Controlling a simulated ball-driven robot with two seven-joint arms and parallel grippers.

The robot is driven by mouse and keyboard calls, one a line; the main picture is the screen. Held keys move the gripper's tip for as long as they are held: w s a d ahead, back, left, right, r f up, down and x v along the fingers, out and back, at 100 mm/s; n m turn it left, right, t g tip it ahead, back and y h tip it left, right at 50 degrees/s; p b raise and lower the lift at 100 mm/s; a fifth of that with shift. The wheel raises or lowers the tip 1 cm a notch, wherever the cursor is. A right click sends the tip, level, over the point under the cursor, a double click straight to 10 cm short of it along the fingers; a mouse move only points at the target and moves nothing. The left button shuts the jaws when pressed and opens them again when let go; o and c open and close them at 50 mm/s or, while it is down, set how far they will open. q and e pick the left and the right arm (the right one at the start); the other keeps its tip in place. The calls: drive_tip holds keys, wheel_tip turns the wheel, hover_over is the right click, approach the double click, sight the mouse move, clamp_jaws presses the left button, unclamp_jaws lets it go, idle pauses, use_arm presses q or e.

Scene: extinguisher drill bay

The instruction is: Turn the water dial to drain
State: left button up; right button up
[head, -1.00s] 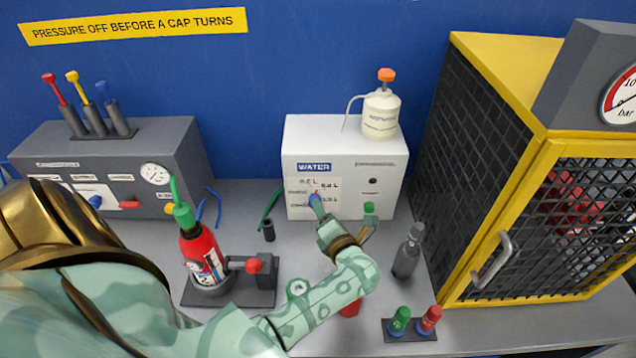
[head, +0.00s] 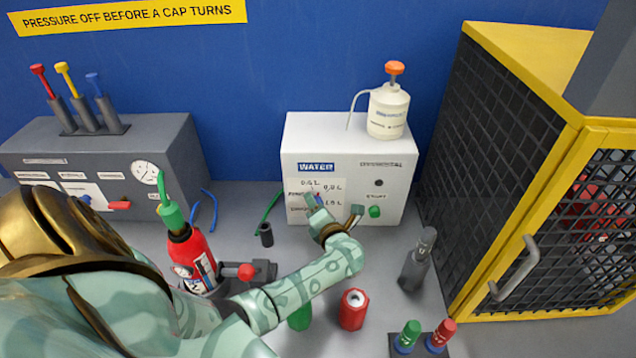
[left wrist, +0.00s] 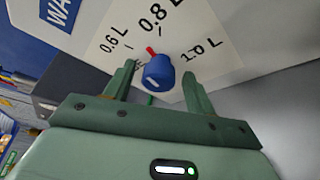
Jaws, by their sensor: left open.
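The white water box (head: 300,150) stands against the blue wall, with a WATER label and a dial plate on its front. The blue water dial (left wrist: 158,74) is clear in the left wrist view. Its red pointer (left wrist: 151,51) points between the 0.6 L and 0.8 L marks; 1.0 L is to the right. In the head view my left gripper (head: 317,204) is in front of the dial and hides most of it. In the left wrist view my left gripper (left wrist: 158,84) is open, one finger on each side of the dial. I cannot tell whether they touch it. My right gripper is not in view.
A white bottle (head: 388,112) stands on the box, and a green knob (head: 374,211) sits at its lower right. A red extinguisher (head: 193,262) is at left, a grey cylinder (head: 418,262) and red canister (head: 352,309) nearby. A yellow-framed cage (head: 510,150) bounds the right.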

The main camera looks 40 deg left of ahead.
use_arm(q)
drive_tip(key=shift+s, duration=0.1)
drive_tip(key=shift+r, duration=0.1)
drive_tip(key=shift+c, duration=1.2)
drive_tip(key=c, duration=0.7)
drive_tip(key=shift+n+t+h, duration=0.6)
drive_tip(key=shift+n+h, duration=0.8)
drive_tip(key=shift+n, duration=1.1)
drive_tip(key=shift+r, duration=0.1)
